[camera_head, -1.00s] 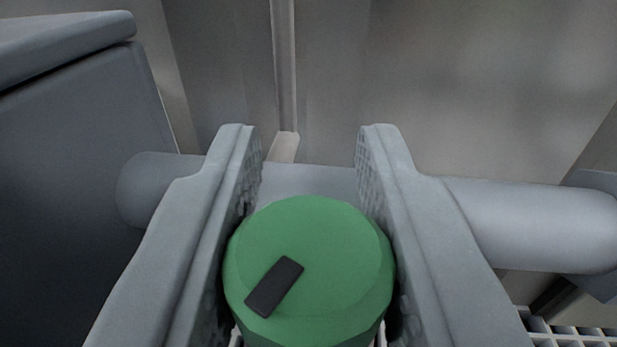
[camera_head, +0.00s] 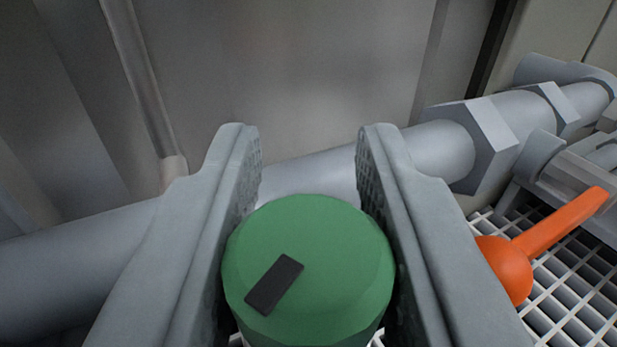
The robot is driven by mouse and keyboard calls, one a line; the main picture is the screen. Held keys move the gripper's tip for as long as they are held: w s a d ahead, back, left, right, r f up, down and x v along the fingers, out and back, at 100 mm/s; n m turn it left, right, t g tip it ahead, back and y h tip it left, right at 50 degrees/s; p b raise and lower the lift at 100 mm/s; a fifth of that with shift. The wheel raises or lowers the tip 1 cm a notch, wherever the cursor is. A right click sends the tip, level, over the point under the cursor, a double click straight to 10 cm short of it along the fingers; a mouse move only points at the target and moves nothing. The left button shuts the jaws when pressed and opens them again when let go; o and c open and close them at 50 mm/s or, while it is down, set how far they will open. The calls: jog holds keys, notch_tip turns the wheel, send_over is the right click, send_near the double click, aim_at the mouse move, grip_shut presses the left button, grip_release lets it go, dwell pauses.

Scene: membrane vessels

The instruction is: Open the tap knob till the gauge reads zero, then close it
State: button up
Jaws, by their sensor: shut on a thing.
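The green tap knob (camera_head: 325,245) is round, with a black bar mark (camera_head: 274,284) on its top, left of the middle. It fills the lower middle of the head camera view. My gripper (camera_head: 308,200) is shut on the knob, one ribbed finger on each side of it. The mark slants up to the right in the picture. The gauge is not in view. The knob's stem is hidden below it.
A grey pipe (camera_head: 310,175) runs behind the knob, rising to the right to a hex fitting (camera_head: 487,140). An orange lever (camera_head: 560,225) lies at the right above a white grating (camera_head: 570,300). A grey wall (camera_head: 300,70) stands behind.

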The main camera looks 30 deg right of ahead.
dwell(0.4)
jog(key=o, duration=1)
jog(key=v, duration=1.7)
jog(key=shift+a, duration=0.15)
jog(key=shift+s, duration=0.1)
